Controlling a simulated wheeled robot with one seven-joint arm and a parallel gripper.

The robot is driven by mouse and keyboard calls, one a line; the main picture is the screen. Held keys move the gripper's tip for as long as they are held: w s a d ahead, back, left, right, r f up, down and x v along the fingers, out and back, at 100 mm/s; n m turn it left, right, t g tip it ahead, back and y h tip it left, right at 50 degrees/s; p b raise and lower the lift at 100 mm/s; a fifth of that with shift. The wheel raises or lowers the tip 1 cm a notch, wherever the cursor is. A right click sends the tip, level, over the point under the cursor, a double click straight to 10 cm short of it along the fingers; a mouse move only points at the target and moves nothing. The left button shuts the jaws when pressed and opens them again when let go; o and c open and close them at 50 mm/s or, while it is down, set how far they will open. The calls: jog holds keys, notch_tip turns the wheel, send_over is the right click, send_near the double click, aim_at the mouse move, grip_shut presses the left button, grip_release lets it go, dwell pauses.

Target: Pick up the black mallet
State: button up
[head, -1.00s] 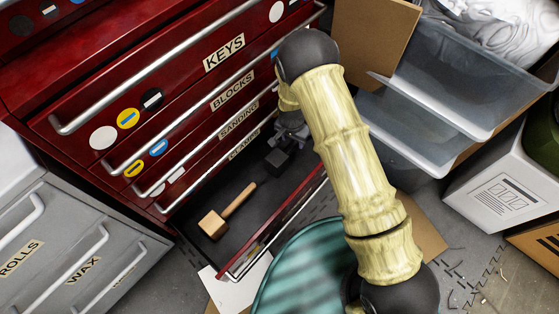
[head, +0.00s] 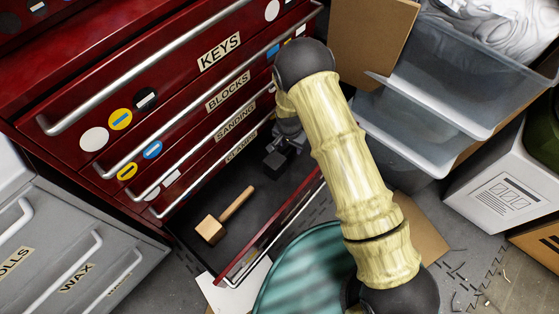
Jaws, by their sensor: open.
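A mallet with a pale wooden head (head: 211,230) and a wooden handle lies in the open bottom drawer (head: 238,250) of the red cabinet. No mallet that is clearly black shows. My gripper (head: 275,161) is dark grey and hangs at the back right of this drawer, below the clamps label. It is open, to the upper right of the wooden mallet and apart from it. The gripper and my arm hide part of the drawer's right end, and the dark floor there makes it hard to tell what lies under the gripper.
Closed drawers with long metal handles (head: 150,85) rise above the open drawer. A grey cabinet (head: 45,245) stands at the left. A teal round thing (head: 300,270) is in front of the drawer. Clear plastic bins (head: 430,90) and a cardboard piece (head: 368,45) stand at the right.

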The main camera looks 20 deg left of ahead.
aim_at(290, 148)
notch_tip(290, 148, down, 5)
jog(key=b, duration=0.3)
jog(key=shift+a+r, duration=0.1)
jog(key=shift+r, duration=0.1)
grip_shut()
